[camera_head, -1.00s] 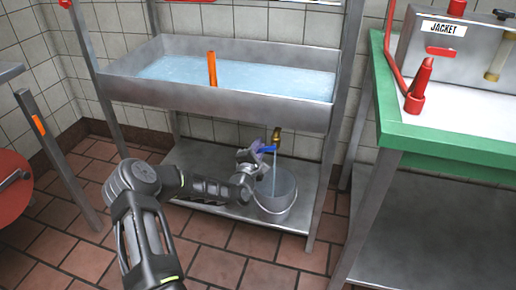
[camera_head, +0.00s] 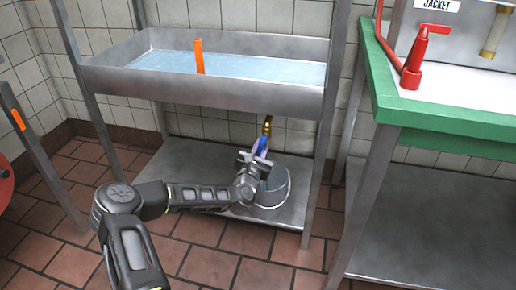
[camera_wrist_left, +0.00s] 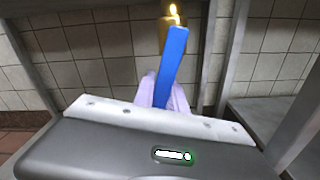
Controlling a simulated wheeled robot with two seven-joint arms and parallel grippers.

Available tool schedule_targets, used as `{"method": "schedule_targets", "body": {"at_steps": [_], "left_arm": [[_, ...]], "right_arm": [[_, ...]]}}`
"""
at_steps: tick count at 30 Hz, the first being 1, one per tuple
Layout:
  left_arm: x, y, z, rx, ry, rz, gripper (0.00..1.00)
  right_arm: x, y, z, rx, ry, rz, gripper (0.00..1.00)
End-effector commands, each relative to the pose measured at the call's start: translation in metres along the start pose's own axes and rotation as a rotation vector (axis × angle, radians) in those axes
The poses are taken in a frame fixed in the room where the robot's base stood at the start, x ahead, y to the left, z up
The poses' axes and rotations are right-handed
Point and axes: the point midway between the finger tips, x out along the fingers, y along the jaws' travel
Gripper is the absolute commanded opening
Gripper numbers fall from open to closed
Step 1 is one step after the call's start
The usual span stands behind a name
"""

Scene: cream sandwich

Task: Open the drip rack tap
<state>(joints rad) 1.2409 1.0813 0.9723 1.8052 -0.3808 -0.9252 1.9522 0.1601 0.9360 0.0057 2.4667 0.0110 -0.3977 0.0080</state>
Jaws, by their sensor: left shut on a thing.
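The drip rack tap (camera_head: 267,124) is a small brass fitting under the metal basin, and its brass body also shows in the wrist view (camera_wrist_left: 170,32). Its blue lever (camera_wrist_left: 173,62) runs from the brass body down between my fingers. My left gripper (camera_head: 259,150) is shut on the blue lever, with pale fingers (camera_wrist_left: 164,92) on either side of it. In the head view the gripper covers much of the lever and the space below the spout, so I cannot tell whether water runs. A grey bucket (camera_head: 272,197) stands below. My right gripper is not in view.
The basin (camera_head: 200,90) holds water and an orange upright piece (camera_head: 199,56). The lower shelf (camera_head: 210,165) and rack legs are close around my left arm. A green-edged table (camera_head: 450,120) stands to the right. The tiled floor in front is clear.

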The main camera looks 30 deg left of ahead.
Motion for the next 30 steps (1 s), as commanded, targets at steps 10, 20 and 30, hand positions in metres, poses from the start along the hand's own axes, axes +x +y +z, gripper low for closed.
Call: {"method": "schedule_targets", "body": {"at_steps": [10,20,30], "left_arm": [[-0.0005,-0.0048,-0.001,-0.06,0.002,-0.002,0.0],[-0.0005,-0.0047,-0.001,-0.058,0.003,-0.002,0.21],[-0.0002,-0.0039,-0.0002,-0.057,0.001,-0.001,0.38]], "right_arm": [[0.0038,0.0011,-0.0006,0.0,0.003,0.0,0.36],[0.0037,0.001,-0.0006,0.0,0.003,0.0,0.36],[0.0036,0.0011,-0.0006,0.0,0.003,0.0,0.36]]}}
